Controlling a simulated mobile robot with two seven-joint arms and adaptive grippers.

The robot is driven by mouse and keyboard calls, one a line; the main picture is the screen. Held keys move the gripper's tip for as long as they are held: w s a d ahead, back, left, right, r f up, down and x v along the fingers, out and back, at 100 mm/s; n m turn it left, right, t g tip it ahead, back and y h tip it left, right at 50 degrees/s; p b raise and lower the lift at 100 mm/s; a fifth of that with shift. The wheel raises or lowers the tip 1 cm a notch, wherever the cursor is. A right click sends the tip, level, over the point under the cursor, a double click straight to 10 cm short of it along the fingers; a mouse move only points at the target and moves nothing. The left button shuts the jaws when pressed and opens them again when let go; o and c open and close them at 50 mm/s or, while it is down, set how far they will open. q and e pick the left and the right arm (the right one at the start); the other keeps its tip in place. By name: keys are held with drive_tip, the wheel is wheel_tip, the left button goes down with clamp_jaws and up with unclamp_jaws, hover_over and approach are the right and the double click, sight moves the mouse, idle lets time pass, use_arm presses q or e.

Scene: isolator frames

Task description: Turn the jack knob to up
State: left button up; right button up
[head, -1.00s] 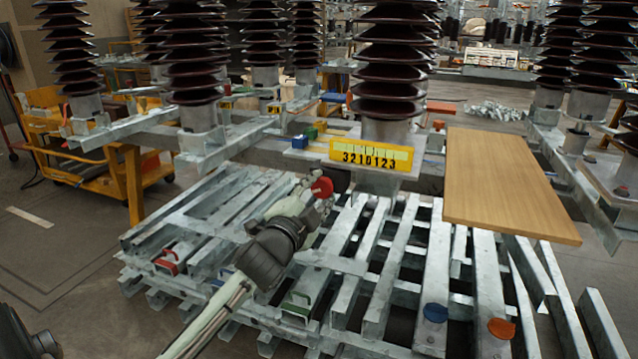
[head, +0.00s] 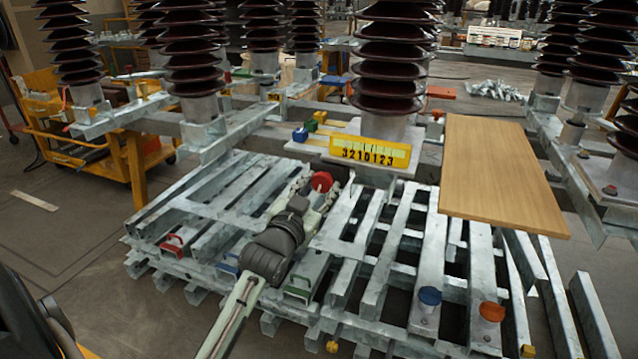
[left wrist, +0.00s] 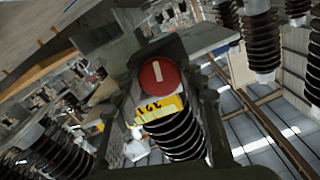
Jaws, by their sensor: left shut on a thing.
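The red round knob (head: 321,181) is in the middle of the head view, in front of the yellow scale (head: 370,151) marked 3210123. In the left wrist view the knob (left wrist: 158,76) shows a white line, nearly upright in that picture with its top leaning slightly left. My left gripper (head: 312,188) is at the knob, shut on it, with one finger on each side in the left wrist view (left wrist: 160,95). The exact contact is hard to see. My right gripper is in neither current view.
A wooden board (head: 500,178) lies right of the scale. Blue (head: 430,296) and orange (head: 491,311) discs stand on the metal beams at front right. Red (head: 172,245) and green (head: 298,290) handles are near my left arm. A ribbed insulator (head: 388,70) rises behind the scale.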

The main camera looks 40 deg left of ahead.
use_arm(q)
drive_tip(key=shift+n, duration=0.4)
drive_tip(key=o, duration=1.1)
drive_tip(key=shift+o, duration=0.2)
drive_tip(key=v, duration=1.2)
drive_tip(key=shift+f, duration=0.1)
